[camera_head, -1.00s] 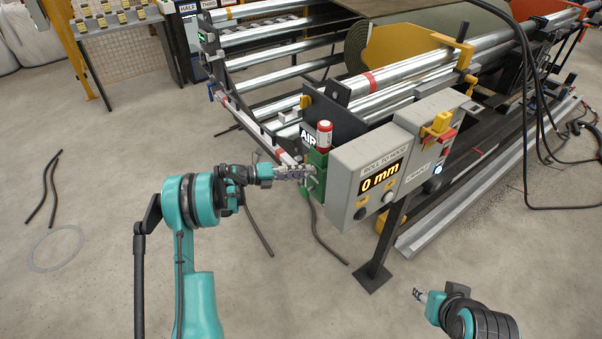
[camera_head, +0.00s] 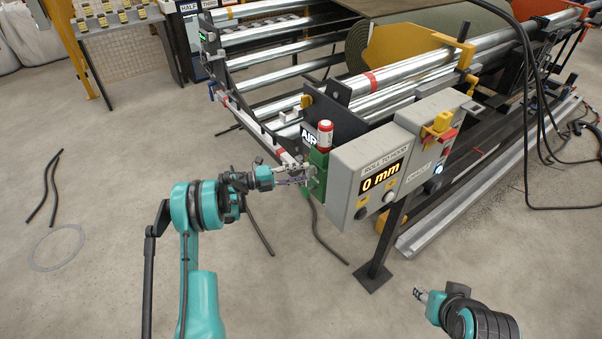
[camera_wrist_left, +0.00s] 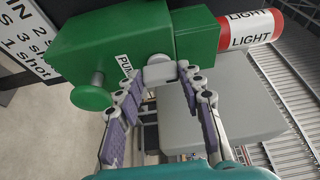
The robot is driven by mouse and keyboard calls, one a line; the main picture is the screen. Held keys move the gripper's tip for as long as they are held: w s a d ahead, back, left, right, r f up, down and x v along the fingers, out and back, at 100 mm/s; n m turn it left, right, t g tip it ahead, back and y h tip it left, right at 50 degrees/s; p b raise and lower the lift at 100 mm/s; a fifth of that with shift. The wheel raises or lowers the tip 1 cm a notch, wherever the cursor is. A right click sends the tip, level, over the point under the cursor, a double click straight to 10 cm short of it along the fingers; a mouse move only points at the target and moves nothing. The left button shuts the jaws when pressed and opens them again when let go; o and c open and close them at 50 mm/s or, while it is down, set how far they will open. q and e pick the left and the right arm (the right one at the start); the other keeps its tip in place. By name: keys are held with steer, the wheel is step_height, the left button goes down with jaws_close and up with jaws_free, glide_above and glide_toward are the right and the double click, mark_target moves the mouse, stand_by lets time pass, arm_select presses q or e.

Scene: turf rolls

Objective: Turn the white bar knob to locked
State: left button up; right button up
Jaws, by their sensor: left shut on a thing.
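The white bar knob (camera_wrist_left: 159,71) sits on the green unit (camera_wrist_left: 130,45) in the left wrist view, partly covered by the fingers. My left gripper (camera_wrist_left: 160,78) has a finger on each side of the knob and is shut on it. In the head view my left gripper (camera_head: 304,172) is at the left side of the same green unit, and the knob is hidden there. The knob's pointer and any locked mark cannot be made out. My right gripper (camera_head: 419,294) is low at the right, away from the machine, too small to judge.
A round green plunger (camera_wrist_left: 92,92) sticks out beside the left fingers. A red and white light cylinder (camera_head: 325,134) stands on the green unit. A grey control box (camera_head: 350,155) showing "0 mm" is just right of it. Open floor (camera_head: 110,220) lies to the left.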

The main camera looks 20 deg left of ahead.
arm_select(q)
steer(key=o, duration=1.2)
steer(key=shift+c, duration=0.2)
steer(key=shift+a, duration=0.1)
steer(key=v, duration=1.2)
steer(key=shift+f, duration=0.1)
